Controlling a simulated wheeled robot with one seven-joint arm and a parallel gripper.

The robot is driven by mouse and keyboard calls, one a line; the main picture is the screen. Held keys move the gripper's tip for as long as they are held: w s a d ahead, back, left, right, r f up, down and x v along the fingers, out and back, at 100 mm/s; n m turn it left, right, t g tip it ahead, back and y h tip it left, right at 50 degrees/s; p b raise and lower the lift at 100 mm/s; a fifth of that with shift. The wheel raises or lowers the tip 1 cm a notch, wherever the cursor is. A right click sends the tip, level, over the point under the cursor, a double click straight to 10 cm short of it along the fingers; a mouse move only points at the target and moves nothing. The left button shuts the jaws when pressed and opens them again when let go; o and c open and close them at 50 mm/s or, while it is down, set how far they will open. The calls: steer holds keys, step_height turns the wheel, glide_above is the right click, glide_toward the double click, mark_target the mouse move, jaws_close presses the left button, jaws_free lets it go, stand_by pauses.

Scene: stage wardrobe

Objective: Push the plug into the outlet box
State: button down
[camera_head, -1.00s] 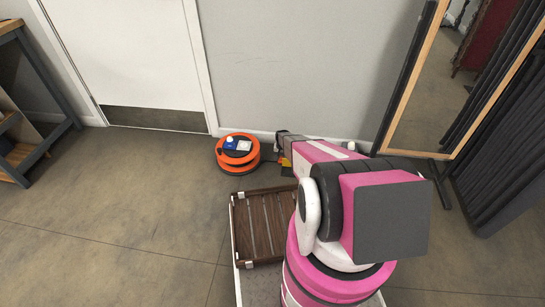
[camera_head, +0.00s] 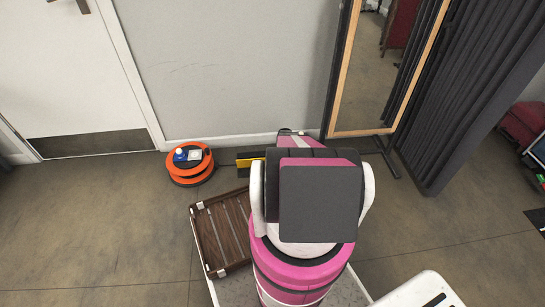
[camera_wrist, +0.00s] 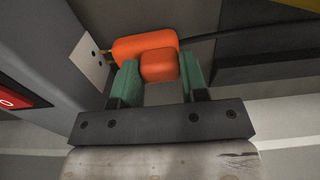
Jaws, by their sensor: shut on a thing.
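In the wrist view, an orange plug (camera_wrist: 145,50) sits between the green fingers of my gripper (camera_wrist: 155,82), which is shut on it. A black cable runs from the plug to the right. The outlet box (camera_wrist: 60,60) is a grey block at the left with a pale socket plate (camera_wrist: 88,57) showing dark holes. A brass-coloured prong shows between the plug and the plate. The plug's end is close to the plate, and I cannot tell whether the prong touches it.
An orange cable reel (camera_head: 190,162) stands on the floor by the wall. A black and yellow object (camera_head: 250,158) lies left of my arm. A slatted wooden crate (camera_head: 222,232) is nearer. A mirror (camera_head: 372,70) stands at the right. A red panel (camera_wrist: 20,92) shows in the wrist view.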

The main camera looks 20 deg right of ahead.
steer(key=shift+s+d, duration=0.25)
steer(key=shift+d, duration=0.5)
steer(key=shift+s+d, duration=0.2)
steer(key=shift+d, duration=0.55)
steer(key=c, duration=0.6)
jaws_free()
steer(key=shift+d, duration=0.1)
steer(key=shift+c, duration=0.2)
steer(key=shift+r, duration=0.55)
step_height(320, 180, up, 10)
steer(key=shift+f, duration=0.15)
